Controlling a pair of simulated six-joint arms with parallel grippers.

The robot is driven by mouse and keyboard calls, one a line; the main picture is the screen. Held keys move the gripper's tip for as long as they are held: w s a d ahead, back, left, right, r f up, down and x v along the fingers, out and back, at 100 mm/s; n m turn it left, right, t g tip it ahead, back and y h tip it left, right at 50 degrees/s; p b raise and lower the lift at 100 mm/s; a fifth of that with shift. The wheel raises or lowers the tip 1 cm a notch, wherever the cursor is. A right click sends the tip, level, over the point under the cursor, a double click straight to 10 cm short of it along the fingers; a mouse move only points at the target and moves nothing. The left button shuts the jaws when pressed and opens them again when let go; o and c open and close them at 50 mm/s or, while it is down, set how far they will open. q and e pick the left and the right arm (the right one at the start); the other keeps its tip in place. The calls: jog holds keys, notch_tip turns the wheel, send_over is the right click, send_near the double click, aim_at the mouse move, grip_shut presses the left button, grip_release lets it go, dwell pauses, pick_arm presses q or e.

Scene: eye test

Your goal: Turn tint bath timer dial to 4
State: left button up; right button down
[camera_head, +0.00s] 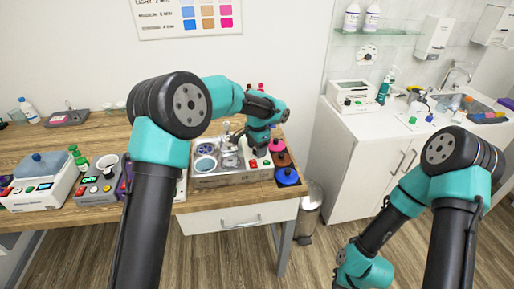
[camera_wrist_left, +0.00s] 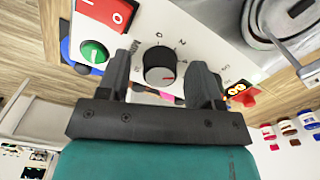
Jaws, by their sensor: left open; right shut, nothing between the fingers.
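The timer dial (camera_wrist_left: 158,68) is a round black knob with a light rim on a white panel, in the left wrist view. A short red mark on its face sits toward the lower right in that view. Small printed numbers ring it; a 0 and a 2 show at its top side, and others are hard to read or hidden. My left gripper (camera_wrist_left: 160,62) is open, with one finger on each side of the dial; I cannot tell whether they touch it. In the head view my left gripper (camera_head: 260,150) is over the right part of the tint bath (camera_head: 205,182). My right gripper is out of view.
Beside the dial are a red rocker switch (camera_wrist_left: 106,12) and a green knob (camera_wrist_left: 94,52). Colored round pots (camera_head: 287,177) stand right of the bath. Other devices (camera_head: 40,180) fill the bench's left. A sink counter (camera_head: 375,125) stands at the right.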

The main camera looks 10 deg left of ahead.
pick_arm(q)
notch_tip(320, 180, up, 18)
jog(key=shift+f, duration=0.25)
dwell(0.6)
jog(key=n, duration=0.4)
jog(key=shift+n, duration=0.3)
jog(key=shift+f, duration=0.2)
notch_tip(320, 180, down, 17)
jog(key=shift+f, duration=0.1)
dwell(0.7)
